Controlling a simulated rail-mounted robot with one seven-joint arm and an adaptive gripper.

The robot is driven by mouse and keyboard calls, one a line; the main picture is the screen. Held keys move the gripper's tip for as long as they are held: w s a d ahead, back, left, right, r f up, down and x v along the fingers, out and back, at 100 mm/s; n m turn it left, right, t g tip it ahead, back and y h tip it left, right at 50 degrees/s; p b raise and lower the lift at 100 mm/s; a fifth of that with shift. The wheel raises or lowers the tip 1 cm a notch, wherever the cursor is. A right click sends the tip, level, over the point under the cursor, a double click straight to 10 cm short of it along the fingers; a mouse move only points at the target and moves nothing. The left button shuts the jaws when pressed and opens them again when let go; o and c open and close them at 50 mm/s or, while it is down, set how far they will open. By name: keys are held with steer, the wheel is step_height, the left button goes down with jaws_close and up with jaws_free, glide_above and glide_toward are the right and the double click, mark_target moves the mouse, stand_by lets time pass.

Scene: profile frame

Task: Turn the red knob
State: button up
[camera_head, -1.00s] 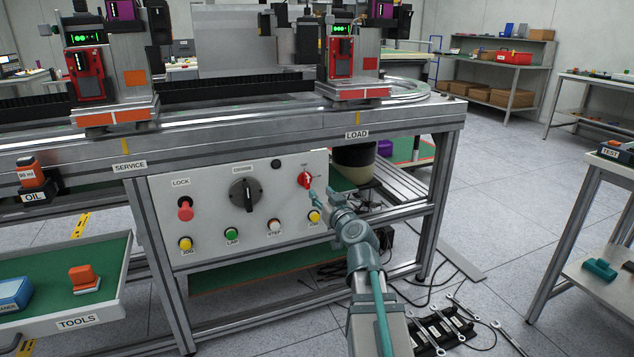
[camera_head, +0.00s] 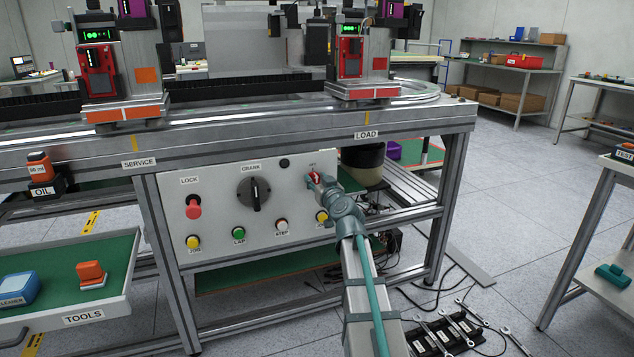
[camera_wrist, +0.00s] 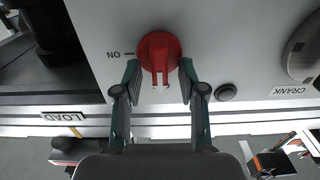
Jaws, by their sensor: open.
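The red knob (camera_wrist: 158,58) sits on the grey control panel (camera_head: 210,215), at its upper right in the head view. In the wrist view it is a round red dial with a raised grip bar and a pale pointer tip, and the "ON" mark is to its left. My gripper (camera_wrist: 157,80) is open, with one finger on each side of the knob. I cannot tell whether the fingers touch it. In the head view the knob (camera_head: 315,178) is partly hidden by my gripper (camera_head: 318,183).
The black CRANK dial (camera_head: 254,193) is left of the knob. The red LOCK button (camera_head: 193,208) is farther left. Yellow, green and white buttons line the panel's lower edge. A dark cylinder (camera_head: 362,163) hangs behind the panel's right end. The tools tray (camera_head: 85,320) stands lower left.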

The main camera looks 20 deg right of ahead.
steer(key=shift+c, duration=0.2)
jaws_close()
steer(key=shift+m, duration=0.4)
steer(key=m, duration=0.3)
steer(key=shift+d+m, duration=0.25)
steer(key=shift+m, duration=0.15)
steer(key=shift+d+f+m+p, duration=0.15)
steer(key=shift+m+p, duration=0.5)
steer(key=shift+m, duration=1.6)
steer(key=shift+d+f+m+p, duration=0.2)
steer(key=shift+m+p, duration=0.5)
steer(key=shift+m, duration=1.5)
steer(key=shift+f+m+p, duration=0.25)
steer(key=shift+m+p, duration=0.4)
steer(key=shift+m, duration=1.6)
